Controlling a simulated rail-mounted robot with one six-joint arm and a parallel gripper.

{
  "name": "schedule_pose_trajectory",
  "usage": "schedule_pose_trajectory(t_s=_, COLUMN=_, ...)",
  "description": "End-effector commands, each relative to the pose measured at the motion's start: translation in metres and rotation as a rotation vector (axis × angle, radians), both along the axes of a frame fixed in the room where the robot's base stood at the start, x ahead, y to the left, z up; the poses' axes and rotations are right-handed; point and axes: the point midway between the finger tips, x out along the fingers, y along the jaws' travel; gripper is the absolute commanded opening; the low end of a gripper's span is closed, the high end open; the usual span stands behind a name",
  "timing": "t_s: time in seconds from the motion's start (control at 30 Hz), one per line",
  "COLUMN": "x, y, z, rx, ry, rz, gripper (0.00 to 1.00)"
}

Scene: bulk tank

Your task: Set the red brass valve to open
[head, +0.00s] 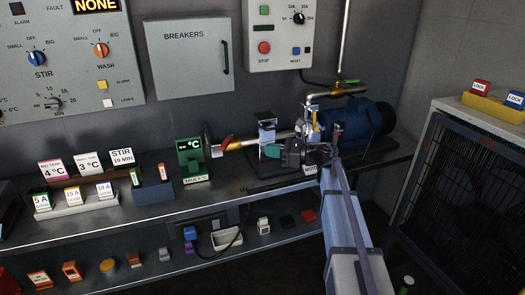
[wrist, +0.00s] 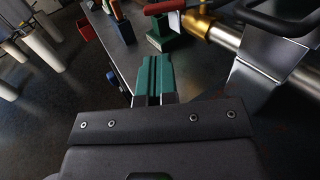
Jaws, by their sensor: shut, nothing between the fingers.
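The red valve handle (head: 226,143) sits at the left end of the horizontal pipe, beside the brass part (head: 243,144). In the head view it slants across the pipe's end. In the wrist view the red handle (wrist: 165,7) shows at the top edge, reaching left from the brass body (wrist: 197,25), partly cut off by the frame. My gripper (head: 271,151) has green fingertips and points left, in front of and to the right of the handle, apart from it. In the wrist view its fingers (wrist: 152,75) are together and empty.
The steel pipe, a bracket (head: 267,132) and a blue motor (head: 367,117) lie to the right. Small labelled blocks (head: 75,197) stand farther left. A lower shelf holds loose items.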

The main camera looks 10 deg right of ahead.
Motion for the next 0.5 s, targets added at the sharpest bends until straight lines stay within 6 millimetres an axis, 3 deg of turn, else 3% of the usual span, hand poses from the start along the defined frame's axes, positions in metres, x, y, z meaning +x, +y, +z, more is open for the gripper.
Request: schedule_pose_trajectory(t_s=0.5, x=0.041, y=0.098, z=0.000, rx=0.000, ry=0.000, rz=0.001, gripper=0.00)
